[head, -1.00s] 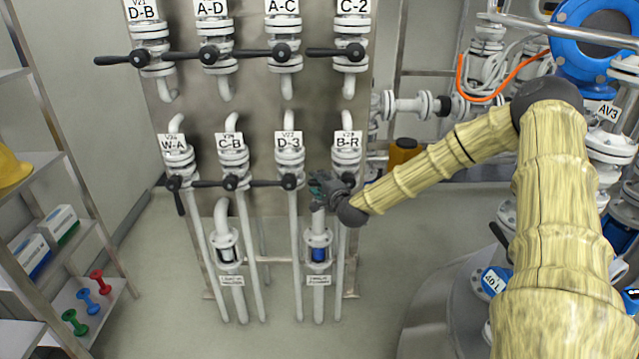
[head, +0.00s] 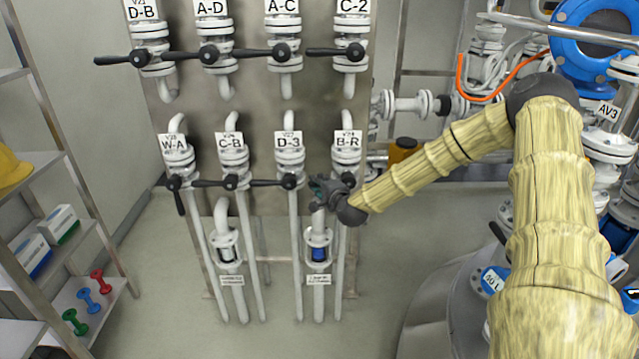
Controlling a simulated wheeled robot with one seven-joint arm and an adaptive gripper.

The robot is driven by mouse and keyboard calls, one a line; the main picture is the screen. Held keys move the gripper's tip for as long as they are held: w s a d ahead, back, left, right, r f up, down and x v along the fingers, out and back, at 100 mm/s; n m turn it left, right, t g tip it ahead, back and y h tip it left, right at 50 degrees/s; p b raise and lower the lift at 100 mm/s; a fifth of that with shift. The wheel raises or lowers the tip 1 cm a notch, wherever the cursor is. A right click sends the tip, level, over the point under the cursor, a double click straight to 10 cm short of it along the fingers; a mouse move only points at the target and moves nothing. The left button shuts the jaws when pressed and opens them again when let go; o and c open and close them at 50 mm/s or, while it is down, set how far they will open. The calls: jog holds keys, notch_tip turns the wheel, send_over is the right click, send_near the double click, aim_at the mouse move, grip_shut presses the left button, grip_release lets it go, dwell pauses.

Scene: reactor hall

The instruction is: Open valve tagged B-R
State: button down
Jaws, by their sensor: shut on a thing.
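The valve tagged B-R (head: 347,140) is the rightmost of the lower row on the panel in the head view. Its white body stands below the tag, and its dark hub shows at the right of my gripper. My gripper (head: 319,190) is at the left of this hub, shut on the B-R valve's black handle. The gripper hides most of the handle, so its exact angle is hard to tell.
The D-3 valve (head: 289,160) is close on the left, its handle pointing left. C-B's handle also points left; W-A's handle (head: 180,200) hangs down. Sight glass pipes (head: 319,253) stand below my gripper. A shelf (head: 50,240) stands far left.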

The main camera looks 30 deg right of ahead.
jog(key=shift+f+n+g, duration=0.4)
jog(key=shift+f+n, duration=0.3)
jog(key=shift+f, duration=0.1)
jog(key=s+d+f+n+g+h+p, duration=0.1)
jog(key=s+d+f+n+g+h, duration=0.4)
jog(key=d+f+n, duration=0.3)
jog(key=shift+s+n+h, duration=0.2)
jog(key=shift+n+h, duration=0.7)
jog(key=shift+n, duration=0.2)
jog(key=shift+d, duration=0.1)
jog(key=c, duration=1.3)
grip_release()
jog(key=shift+d, duration=0.1)
jog(key=shift+w+r, duration=0.1)
